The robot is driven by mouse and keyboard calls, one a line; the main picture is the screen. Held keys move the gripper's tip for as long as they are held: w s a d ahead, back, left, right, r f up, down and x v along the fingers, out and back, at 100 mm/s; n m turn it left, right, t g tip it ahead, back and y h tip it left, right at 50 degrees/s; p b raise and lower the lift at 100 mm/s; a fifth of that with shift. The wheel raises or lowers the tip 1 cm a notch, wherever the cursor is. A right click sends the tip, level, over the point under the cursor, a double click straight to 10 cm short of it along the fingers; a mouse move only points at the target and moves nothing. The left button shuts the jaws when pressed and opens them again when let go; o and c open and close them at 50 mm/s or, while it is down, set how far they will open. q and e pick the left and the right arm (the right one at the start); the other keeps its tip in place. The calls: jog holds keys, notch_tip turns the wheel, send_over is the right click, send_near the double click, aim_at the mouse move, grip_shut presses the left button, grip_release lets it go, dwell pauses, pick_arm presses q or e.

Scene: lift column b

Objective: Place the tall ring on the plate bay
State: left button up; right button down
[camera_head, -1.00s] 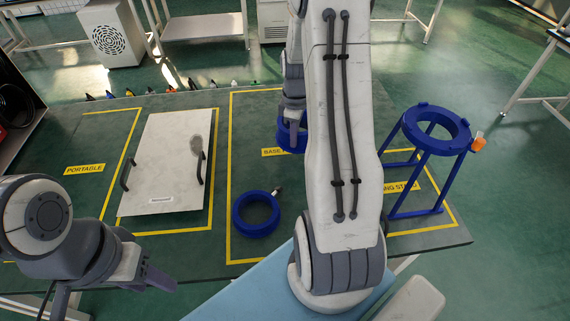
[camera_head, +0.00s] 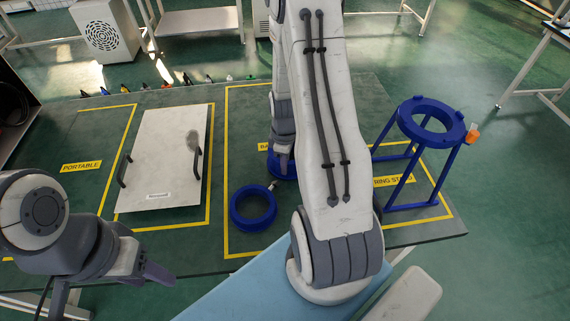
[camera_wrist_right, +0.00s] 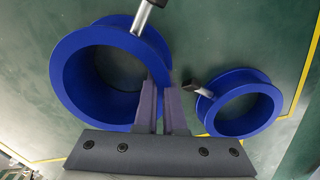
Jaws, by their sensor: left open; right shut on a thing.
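The tall ring, a blue ring (camera_head: 283,175), is in my right gripper (camera_head: 279,160), partly hidden by the gripper and arm in the head view. In the right wrist view the fingers (camera_wrist_right: 164,105) are shut on the wall of this larger blue ring (camera_wrist_right: 64,75), which has a metal pin on its rim. I cannot tell whether it touches the bench. A white plate (camera_head: 165,150) with two black handles lies in a yellow-outlined bay (camera_head: 208,190). My left gripper (camera_head: 152,270) is open and empty at the front left, over the bench edge.
A second blue ring (camera_head: 236,212) with a pin lies near the held one; it also shows in the right wrist view (camera_wrist_right: 268,118). A blue stand (camera_head: 400,150) with a ring top and orange knob is at the right. Small coloured items line the back edge. The left outlined area is clear.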

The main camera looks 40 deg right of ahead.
jog(key=shift+f, duration=0.15)
jog(key=c, duration=1)
grip_release()
